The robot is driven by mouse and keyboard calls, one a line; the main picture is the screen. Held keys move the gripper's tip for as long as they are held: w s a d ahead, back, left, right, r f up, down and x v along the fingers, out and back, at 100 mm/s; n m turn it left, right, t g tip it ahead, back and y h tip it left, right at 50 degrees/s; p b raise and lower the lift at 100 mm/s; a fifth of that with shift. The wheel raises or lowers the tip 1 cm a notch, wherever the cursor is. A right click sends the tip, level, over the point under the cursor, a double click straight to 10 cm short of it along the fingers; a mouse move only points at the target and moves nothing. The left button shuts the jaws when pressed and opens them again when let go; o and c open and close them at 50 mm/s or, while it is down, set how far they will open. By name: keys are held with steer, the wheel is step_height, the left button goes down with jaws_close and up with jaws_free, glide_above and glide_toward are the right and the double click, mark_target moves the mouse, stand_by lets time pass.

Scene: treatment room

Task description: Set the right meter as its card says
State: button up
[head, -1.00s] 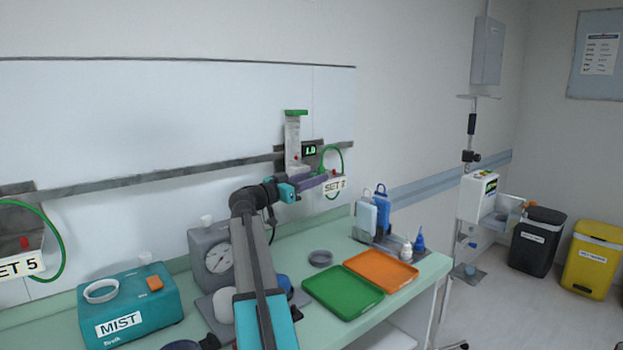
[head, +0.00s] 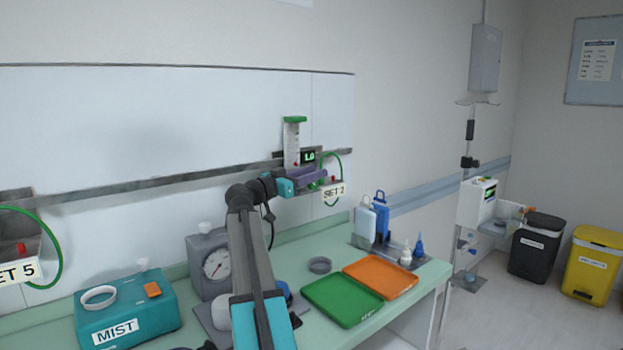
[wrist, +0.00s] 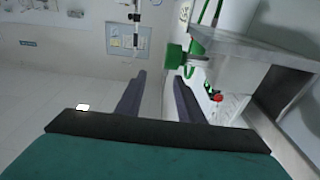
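The right meter (head: 291,145) is a pale upright tube with a green top, mounted on the wall rail. Its small dark display (head: 308,156) seems to read 1.0. Its card (head: 334,193) below reads SET 2. My gripper (head: 312,178) is just below and in front of the meter, with its purple fingers pointing right. In the wrist view the fingers (wrist: 160,76) are apart, with nothing between them. A green knob (wrist: 173,57) is just beyond the tip of the right finger; I cannot tell whether they touch. A red part (wrist: 216,97) shows behind that finger.
A green tube (head: 340,165) loops beside the right meter. Another card (head: 17,272) reading SET 5 hangs at the far left. Below my arm, the counter holds a teal MIST box (head: 128,310), a gauge unit (head: 207,262), a green tray (head: 343,300) and an orange tray (head: 380,277).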

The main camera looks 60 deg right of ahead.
steer(key=s+a+r, duration=0.1)
steer(key=s+a, duration=0.7)
steer(key=a, duration=0.4)
steer(key=shift+s+r+b, duration=0.15)
steer(key=shift+s+b, duration=0.2)
steer(key=shift+b, duration=0.05)
steer(key=shift+s, duration=0.1)
stand_by(0.4)
